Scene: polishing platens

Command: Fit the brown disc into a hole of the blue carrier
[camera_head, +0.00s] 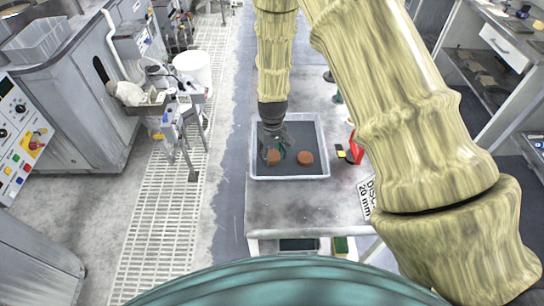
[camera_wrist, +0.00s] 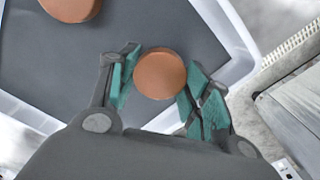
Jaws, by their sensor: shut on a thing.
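My gripper (camera_head: 273,145) is over the white-rimmed tray (camera_head: 254,165) with a dark grey floor. In the wrist view my gripper (camera_wrist: 154,88) has its teal-padded fingers closed on the sides of a brown disc (camera_wrist: 160,74). This held disc shows as an orange-brown patch (camera_head: 273,157) in the head view. Its height above the tray floor is hard to tell. A second brown disc (camera_head: 305,158) lies in the tray to its right, and shows at the top left of the wrist view (camera_wrist: 70,8). I cannot make out a blue carrier in either view.
The tray stands on a grey bench (camera_head: 290,212). Right of it are a red item (camera_head: 354,151), a small yellow-and-black item (camera_head: 341,152) and a sign reading "DISC 20 mm" (camera_head: 368,196). A white bucket (camera_head: 192,68) stands at the left.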

